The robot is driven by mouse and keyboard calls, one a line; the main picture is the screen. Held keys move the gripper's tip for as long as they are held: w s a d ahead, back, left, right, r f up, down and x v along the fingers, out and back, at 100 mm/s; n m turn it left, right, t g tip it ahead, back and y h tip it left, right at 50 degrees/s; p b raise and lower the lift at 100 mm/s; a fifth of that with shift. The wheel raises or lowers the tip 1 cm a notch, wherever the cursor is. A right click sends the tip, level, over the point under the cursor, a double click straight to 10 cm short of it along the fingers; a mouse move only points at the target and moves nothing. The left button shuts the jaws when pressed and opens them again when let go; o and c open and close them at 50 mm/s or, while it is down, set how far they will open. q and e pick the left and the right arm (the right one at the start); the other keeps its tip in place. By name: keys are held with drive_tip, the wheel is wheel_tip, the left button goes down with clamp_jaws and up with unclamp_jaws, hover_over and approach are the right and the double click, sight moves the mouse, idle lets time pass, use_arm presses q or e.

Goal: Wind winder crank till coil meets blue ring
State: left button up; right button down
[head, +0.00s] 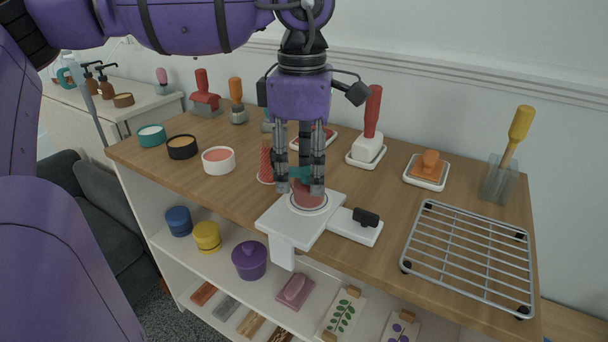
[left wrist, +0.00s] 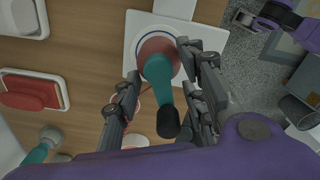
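The winder has a white base (head: 286,226) at the front edge of the wooden top, with a round red drum (head: 309,196) on it. In the left wrist view its teal crank arm (left wrist: 158,75) runs from the drum to a black knob (left wrist: 168,122). My left gripper (head: 300,188) points straight down over the drum. Its fingers are apart on either side of the crank, and I see no clear grip on it. It also shows in the left wrist view (left wrist: 158,64). My right gripper is not clearly shown.
A white block with a black piece (head: 367,217) adjoins the winder on the right. A wire rack (head: 467,256) lies farther right. A red-handled tool (head: 372,115) and small bowls (head: 218,160) stand around.

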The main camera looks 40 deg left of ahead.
use_arm(q)
drive_tip(key=shift+f, duration=0.4)
clamp_jaws()
